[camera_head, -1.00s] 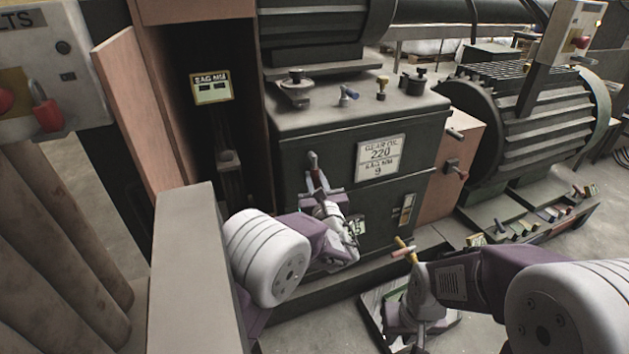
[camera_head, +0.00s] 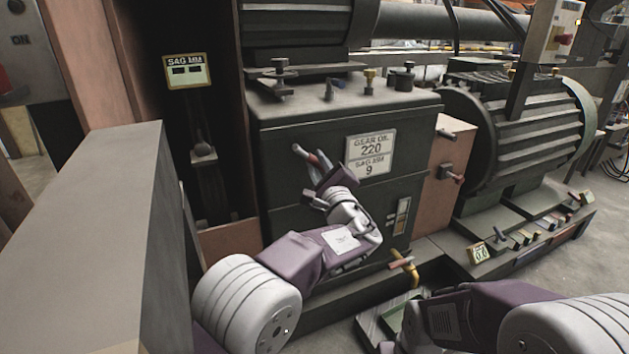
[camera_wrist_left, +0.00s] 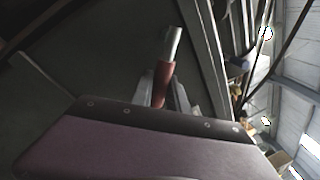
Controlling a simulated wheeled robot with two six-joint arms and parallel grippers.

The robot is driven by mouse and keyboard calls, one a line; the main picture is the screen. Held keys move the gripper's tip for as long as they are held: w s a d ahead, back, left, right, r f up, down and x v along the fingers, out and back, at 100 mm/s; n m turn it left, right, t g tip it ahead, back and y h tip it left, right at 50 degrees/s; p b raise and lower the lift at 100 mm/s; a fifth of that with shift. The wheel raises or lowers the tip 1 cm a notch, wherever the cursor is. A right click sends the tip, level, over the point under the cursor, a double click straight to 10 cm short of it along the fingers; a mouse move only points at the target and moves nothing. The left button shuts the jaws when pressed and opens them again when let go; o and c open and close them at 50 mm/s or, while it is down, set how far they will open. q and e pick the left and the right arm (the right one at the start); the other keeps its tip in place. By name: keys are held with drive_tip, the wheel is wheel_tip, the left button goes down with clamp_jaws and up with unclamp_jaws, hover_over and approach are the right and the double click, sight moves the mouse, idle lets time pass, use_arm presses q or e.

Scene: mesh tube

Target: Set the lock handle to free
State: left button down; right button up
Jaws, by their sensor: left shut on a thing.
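The handle (camera_head: 313,158) sticks out of the upper front of the dark gear case, with a red grip and a bare metal end. It leans to the upper left in the head view. My left gripper (camera_head: 322,180) is shut on its red grip. In the left wrist view the red grip and silver end of the handle (camera_wrist_left: 166,72) stand between the two fingers (camera_wrist_left: 162,90) of my gripper. Any lock or free marking by the handle is not readable. My right arm is low at the right, and its fingertips cannot be made out.
A "GEAR OIL 220" plate (camera_head: 370,154) sits right of the handle. Knobs and valves stand on the case top. A yellow pipe with a red-tipped lever (camera_head: 403,263) is near my right arm. A finned motor (camera_head: 525,130) is at right.

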use_arm(q)
drive_tip(key=n, duration=0.1)
drive_tip(key=n+b, duration=0.1)
drive_tip(key=shift+w+d+r+n+y, duration=0.15)
drive_tip(key=shift+d+r+n+y, duration=0.25)
drive_tip(key=shift+d+r+n+b, duration=0.1)
drive_tip(key=shift+r+n+b, duration=0.2)
drive_tip(key=shift+n+b, duration=0.25)
drive_tip(key=c, duration=1.3)
unclamp_jaws()
drive_tip(key=shift+r, duration=0.1)
drive_tip(key=p+v, duration=0.3)
drive_tip(key=v, duration=0.6)
